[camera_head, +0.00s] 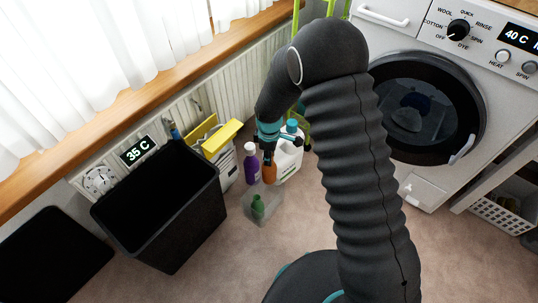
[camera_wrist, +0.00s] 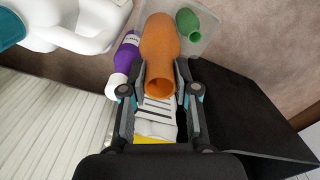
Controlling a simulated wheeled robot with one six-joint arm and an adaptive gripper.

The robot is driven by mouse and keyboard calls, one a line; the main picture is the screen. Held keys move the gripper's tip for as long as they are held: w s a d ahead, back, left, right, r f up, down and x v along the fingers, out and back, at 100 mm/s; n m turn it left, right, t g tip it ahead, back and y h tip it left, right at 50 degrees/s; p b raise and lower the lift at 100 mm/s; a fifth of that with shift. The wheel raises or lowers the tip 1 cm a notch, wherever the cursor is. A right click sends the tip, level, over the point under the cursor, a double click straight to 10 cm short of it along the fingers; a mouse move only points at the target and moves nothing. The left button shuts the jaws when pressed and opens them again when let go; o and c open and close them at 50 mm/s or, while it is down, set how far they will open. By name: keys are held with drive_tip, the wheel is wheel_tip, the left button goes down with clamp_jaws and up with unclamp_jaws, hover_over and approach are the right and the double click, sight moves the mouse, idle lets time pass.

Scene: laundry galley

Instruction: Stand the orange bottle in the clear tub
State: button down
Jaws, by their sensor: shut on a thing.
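The orange bottle (camera_head: 269,172) hangs upright below my gripper (camera_head: 268,150) at the back edge of the clear tub (camera_head: 273,214). In the wrist view the fingers of my gripper (camera_wrist: 161,88) are shut on the neck end of the orange bottle (camera_wrist: 160,45), and its open mouth faces the camera. The bottle's far end overlaps the clear tub (camera_wrist: 207,20) there. I cannot tell whether its base is above the tub or touching it. A green bottle (camera_head: 258,206) stands in the tub; it also shows in the wrist view (camera_wrist: 187,24).
A purple bottle (camera_head: 251,165) stands close to the left of the orange one. A white jug (camera_head: 289,155) is close on the right. A yellow-topped box (camera_head: 222,139) and a black bin (camera_head: 160,205) stand left. Floor in front of the tub is clear.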

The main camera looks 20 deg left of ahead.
drive_tip(key=shift+d+f+b, duration=0.1)
drive_tip(key=shift+b, duration=0.2)
wheel_tip(320, 180, down, 18)
drive_tip(key=b, duration=1.2)
drive_tip(key=shift+b, duration=0.35)
drive_tip(key=shift+f+b, duration=0.45)
drive_tip(key=shift+f, duration=0.15)
drive_tip(key=c, duration=0.8)
unclamp_jaws()
drive_tip(key=shift+r, duration=0.1)
wheel_tip(320, 180, up, 12)
drive_tip(key=shift+f, duration=0.1)
